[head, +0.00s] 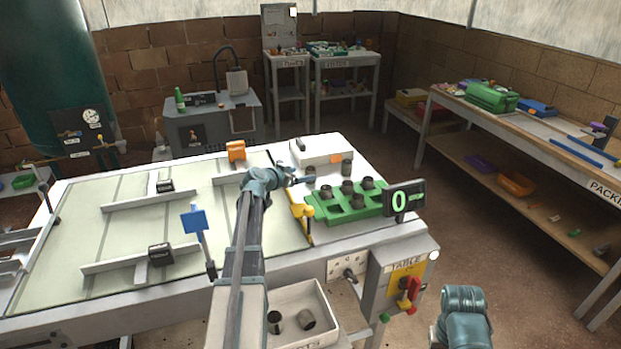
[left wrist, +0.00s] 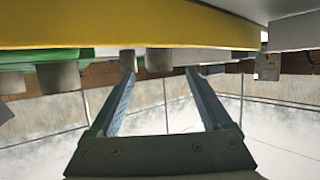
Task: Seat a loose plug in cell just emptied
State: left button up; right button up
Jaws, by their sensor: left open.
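The green block with cells (head: 345,209) sits at the table's right end. Several dark grey cylindrical plugs stand on or in it, and one plug (head: 347,168) stands behind it. Another plug (head: 311,174) is by my left gripper (head: 298,181), which is open behind the yellow piece. In the left wrist view the open fingers (left wrist: 162,74) point toward a plug (left wrist: 158,60) and another plug (left wrist: 127,60), with nothing clearly held. Two loose plugs (head: 275,321) (head: 307,318) lie in the white bin (head: 293,296) at the table's front. Which cell is empty is hard to tell.
A yellow piece (head: 301,211) stands at the block's left edge; a yellow bar (left wrist: 130,28) crosses the left wrist view. A small screen (head: 404,199) reads 0. The paper-making table (head: 130,240) fills the left. My right arm (head: 463,305) shows at bottom right.

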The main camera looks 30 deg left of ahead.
aim_at(307, 173)
pick_arm(q)
jog(key=b+x, duration=0.2)
jog(key=x, duration=0.3)
jog(key=shift+w+f, duration=0.15)
jog(key=shift+w, duration=0.1)
jog(key=shift+s, duration=0.1)
grip_shut()
